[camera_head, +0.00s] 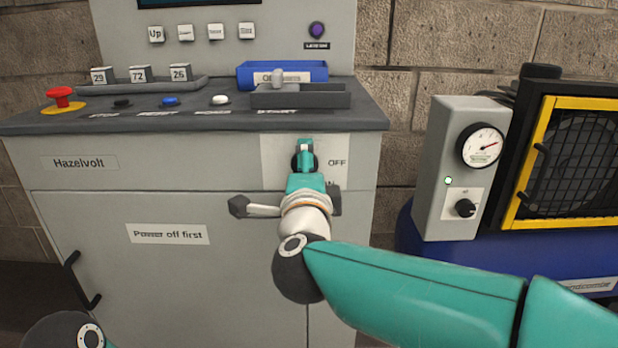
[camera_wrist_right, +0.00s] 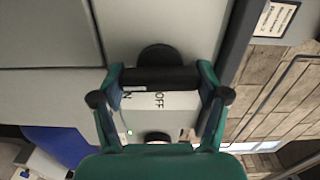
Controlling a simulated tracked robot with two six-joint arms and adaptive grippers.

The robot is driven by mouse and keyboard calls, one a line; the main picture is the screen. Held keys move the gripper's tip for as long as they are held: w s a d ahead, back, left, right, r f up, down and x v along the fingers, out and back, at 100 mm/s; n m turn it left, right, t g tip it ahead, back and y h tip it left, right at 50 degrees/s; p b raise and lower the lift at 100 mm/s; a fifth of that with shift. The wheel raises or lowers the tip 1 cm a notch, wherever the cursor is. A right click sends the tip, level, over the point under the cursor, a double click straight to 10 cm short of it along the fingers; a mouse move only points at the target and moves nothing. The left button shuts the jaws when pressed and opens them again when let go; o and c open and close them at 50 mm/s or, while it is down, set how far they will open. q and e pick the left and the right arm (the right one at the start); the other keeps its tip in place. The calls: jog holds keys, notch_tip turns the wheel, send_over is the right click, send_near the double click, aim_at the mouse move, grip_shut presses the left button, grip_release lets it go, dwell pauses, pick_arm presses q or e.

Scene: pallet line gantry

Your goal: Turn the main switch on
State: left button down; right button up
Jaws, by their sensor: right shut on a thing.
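The main switch is a black rotary switch on a pale plate (camera_head: 275,150) marked OFF above and a partly covered ON below, on the front of the grey Hazelvolt cabinet. My right gripper (camera_head: 305,158) is at the switch and covers most of it in the head view. In the right wrist view, my right gripper (camera_wrist_right: 160,76) is shut on the black switch handle (camera_wrist_right: 157,80), which lies between its two fingers. The handle's exact angle is hard to tell. My left gripper is not in view; only a piece of my left arm shows at bottom left.
A gauge box (camera_head: 448,140) and yellow-framed cage (camera_head: 540,120) stand to the right.

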jog(key=shift+d+f+m, duration=0.15)
jog(key=shift+f+m, duration=0.1)
jog(key=shift+m, duration=0.15)
jog(key=o, duration=1.2)
jog(key=shift+c, duration=0.2)
jog(key=shift+r, duration=0.1)
jog(key=shift+s, duration=0.15)
jog(key=s, duration=1.1)
jog(key=shift+s, duration=0.3)
